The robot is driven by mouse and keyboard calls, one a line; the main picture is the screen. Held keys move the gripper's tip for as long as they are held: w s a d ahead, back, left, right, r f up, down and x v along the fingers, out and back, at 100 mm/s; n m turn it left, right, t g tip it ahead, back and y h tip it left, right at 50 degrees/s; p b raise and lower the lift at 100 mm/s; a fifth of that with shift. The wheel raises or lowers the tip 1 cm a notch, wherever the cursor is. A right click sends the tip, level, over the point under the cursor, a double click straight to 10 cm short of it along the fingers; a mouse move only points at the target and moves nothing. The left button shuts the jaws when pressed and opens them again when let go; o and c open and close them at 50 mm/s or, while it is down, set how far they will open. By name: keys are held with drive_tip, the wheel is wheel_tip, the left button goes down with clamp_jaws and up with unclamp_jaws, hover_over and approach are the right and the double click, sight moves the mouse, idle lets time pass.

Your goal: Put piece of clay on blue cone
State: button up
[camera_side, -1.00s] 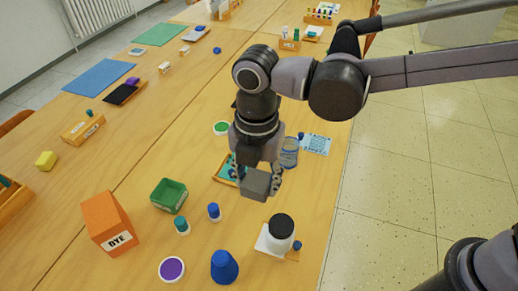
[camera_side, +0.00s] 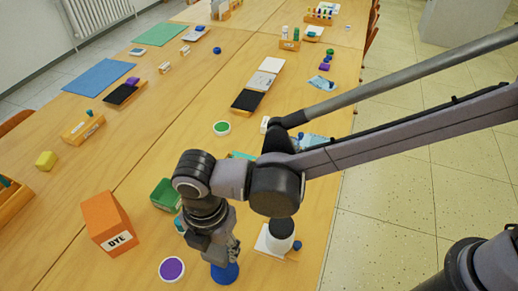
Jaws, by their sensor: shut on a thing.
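The blue cone (camera_side: 225,273) stands on the table at the bottom centre in the side view. Its top is hidden behind my gripper (camera_side: 218,252). My gripper points down right at the cone's top, with its fingers closed on a grey block, the piece of clay (camera_side: 220,254), which is mostly covered by the fingers. I cannot tell whether the clay touches the cone.
A purple-topped round pot (camera_side: 171,269) is just left of the cone. A white jar with a black lid (camera_side: 280,235) is to the right, near the table edge.

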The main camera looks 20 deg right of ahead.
drive_tip(key=shift+f, duration=0.9)
drive_tip(key=o, duration=1.3)
drive_tip(key=shift+f, duration=0.1)
drive_tip(key=shift+c, duration=0.2)
